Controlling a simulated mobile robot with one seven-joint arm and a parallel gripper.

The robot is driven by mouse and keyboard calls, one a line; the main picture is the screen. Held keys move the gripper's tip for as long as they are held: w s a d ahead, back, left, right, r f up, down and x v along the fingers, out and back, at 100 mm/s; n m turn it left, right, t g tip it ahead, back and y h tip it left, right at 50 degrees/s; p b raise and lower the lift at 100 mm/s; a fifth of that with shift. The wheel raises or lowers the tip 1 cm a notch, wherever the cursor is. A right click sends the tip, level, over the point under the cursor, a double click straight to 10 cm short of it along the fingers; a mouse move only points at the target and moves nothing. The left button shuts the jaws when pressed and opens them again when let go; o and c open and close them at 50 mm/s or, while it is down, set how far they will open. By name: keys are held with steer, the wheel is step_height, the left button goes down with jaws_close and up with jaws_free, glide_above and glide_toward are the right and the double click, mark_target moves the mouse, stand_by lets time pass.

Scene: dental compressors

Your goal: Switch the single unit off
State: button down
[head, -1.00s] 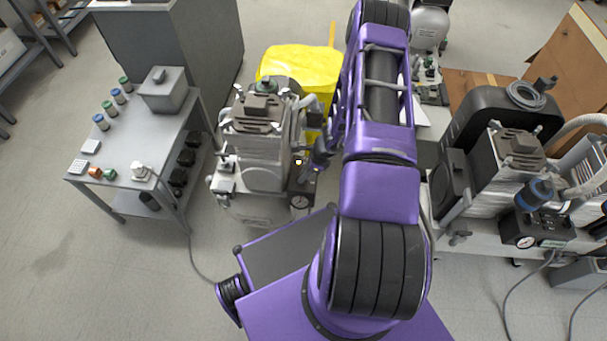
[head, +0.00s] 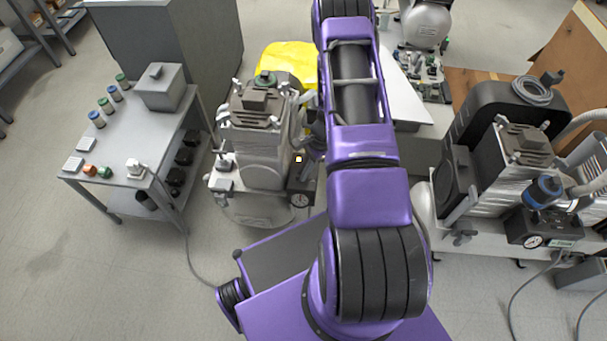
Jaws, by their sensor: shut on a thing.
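The single unit (head: 255,150) is a grey and silver compressor on a round tank, standing left of my arm in the head view. A dark box with a round gauge (head: 300,200) sits at its right front. A small bright orange-white spot (head: 298,159) shows just above that box. My gripper (head: 311,150) is at the unit's right side, dark and small, partly hidden by my purple arm. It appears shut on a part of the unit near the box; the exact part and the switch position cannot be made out.
A larger compressor (head: 510,165) with hoses and a gauge stands at the right. A grey side table (head: 125,150) with coloured caps stands at the left. A yellow cover (head: 288,62) is behind the unit. Open floor (head: 90,265) lies at the front left.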

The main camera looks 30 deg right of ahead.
steer(key=n+g, duration=0.1)
steer(key=n, duration=0.1)
steer(key=n+g+b, duration=0.1)
steer(key=n, duration=0.2)
steer(key=shift+w+n+h, duration=0.15)
steer(key=shift+n+h, duration=0.15)
steer(key=n+g, duration=0.1)
steer(key=n, duration=0.1)
steer(key=n+h, duration=0.1)
steer(key=n, duration=0.2)
steer(key=shift+w+a+g, duration=0.1)
steer(key=shift+g, duration=0.3)
steer(key=shift+n, duration=0.4)
steer(key=c, duration=0.9)
jaws_free()
steer(key=shift+o, duration=0.2)
steer(key=p+v, duration=0.1)
steer(key=v, duration=1.6)
steer(key=shift+a+r+p, duration=0.2)
steer(key=shift+r+p, duration=0.05)
steer(key=shift+p, duration=0.1)
